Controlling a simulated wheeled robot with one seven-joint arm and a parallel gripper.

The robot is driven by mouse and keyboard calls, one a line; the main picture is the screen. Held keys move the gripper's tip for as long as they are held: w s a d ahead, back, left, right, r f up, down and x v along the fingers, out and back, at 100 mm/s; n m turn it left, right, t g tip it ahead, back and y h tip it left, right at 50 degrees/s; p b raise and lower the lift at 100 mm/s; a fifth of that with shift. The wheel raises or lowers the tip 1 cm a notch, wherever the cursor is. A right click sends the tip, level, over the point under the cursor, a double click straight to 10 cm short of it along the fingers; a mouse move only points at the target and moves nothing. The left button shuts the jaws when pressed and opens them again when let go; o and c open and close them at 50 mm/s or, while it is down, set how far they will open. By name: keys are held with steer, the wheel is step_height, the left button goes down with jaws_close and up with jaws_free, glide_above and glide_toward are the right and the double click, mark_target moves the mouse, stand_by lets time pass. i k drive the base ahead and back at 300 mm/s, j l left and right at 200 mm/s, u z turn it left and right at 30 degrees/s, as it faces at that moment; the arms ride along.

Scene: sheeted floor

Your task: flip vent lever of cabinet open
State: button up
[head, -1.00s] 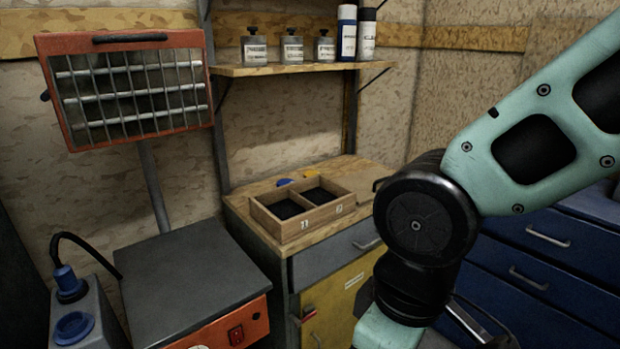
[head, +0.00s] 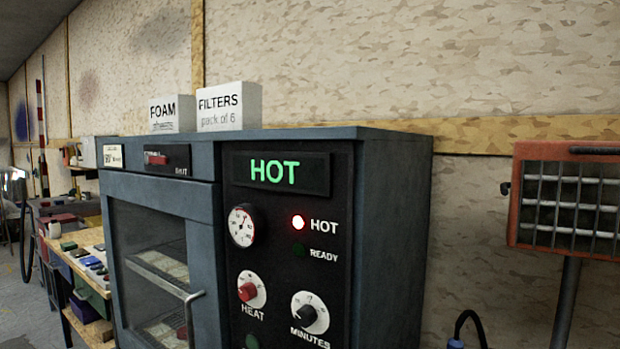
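The cabinet (head: 393,220) is a dark grey-blue oven-like unit in the middle of the head view. Its vent lever (head: 156,158) is a small red handle in a black recessed plate at the top left of the front, above the glass door; the small lettering beside it is hard to read. The panel display (head: 275,172) reads HOT in green, and the red HOT lamp (head: 298,222) is lit. My gripper is not in view.
Boxes marked FOAM (head: 172,113) and FILTERS (head: 229,106) stand on the cabinet. A red-framed heater (head: 570,200) on a post stands at the right. A workbench (head: 88,270) with small items lies at the far left, with open floor beyond.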

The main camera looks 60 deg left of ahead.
mark_target(149, 160)
steer(key=u, duration=2)
